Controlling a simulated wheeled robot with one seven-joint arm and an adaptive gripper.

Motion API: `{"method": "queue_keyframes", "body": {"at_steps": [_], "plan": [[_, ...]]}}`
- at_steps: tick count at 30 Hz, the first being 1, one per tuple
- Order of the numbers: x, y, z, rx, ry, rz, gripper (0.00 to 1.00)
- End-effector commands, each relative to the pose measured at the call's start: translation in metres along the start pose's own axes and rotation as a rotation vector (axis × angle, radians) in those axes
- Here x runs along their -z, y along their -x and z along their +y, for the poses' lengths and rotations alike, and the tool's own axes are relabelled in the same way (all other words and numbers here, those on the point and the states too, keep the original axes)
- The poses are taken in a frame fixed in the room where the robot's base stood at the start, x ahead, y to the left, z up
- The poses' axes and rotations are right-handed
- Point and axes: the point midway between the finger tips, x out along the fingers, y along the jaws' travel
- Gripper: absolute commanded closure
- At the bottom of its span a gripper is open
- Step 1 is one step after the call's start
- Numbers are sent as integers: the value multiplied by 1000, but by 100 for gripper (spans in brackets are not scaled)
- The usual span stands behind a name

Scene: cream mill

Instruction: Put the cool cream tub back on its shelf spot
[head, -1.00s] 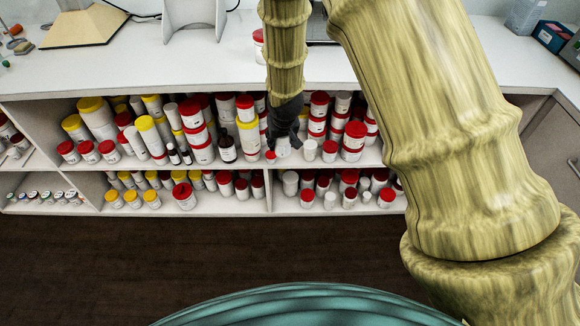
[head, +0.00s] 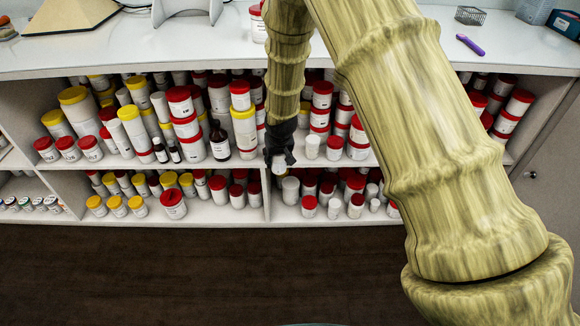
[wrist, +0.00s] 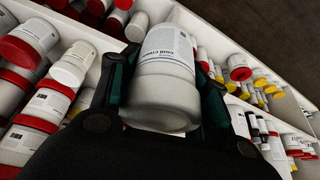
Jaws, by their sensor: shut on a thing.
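The cool cream tub (wrist: 163,75) is white with a printed label, whose name reads upside down in the wrist view. My gripper (wrist: 165,92) is shut on it, with one dark finger on each side. In the head view, my gripper (head: 279,152) is at the front edge of the upper shelf (head: 335,161), close to the upright divider. The tub (head: 279,165) shows there as a small white shape below the fingers. The gripper hides part of the shelf behind it. I cannot tell which spot is the tub's own.
Red-lidded tubs (head: 357,141) and small white tubs (head: 312,147) stand right of my gripper. A brown bottle (head: 219,141) and yellow-lidded tubs (head: 244,127) stand left. The lower shelf holds several more tubs (head: 309,207). The floor (head: 180,275) in front is clear.

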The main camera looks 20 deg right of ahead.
Motion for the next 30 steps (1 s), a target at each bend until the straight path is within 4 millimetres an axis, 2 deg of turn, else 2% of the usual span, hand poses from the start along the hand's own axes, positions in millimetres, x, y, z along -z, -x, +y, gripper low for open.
{"method": "queue_keyframes", "body": {"at_steps": [1, 4, 10, 14, 30], "plan": [[-4, -17, 0, 0, -2, 0, 79], [-4, -31, 1, 0, -6, -1, 79], [-3, -43, 2, 1, -10, -1, 79], [5, -49, 6, 2, -12, 0, 79], [88, -96, 54, 2, -13, 0, 79]]}}
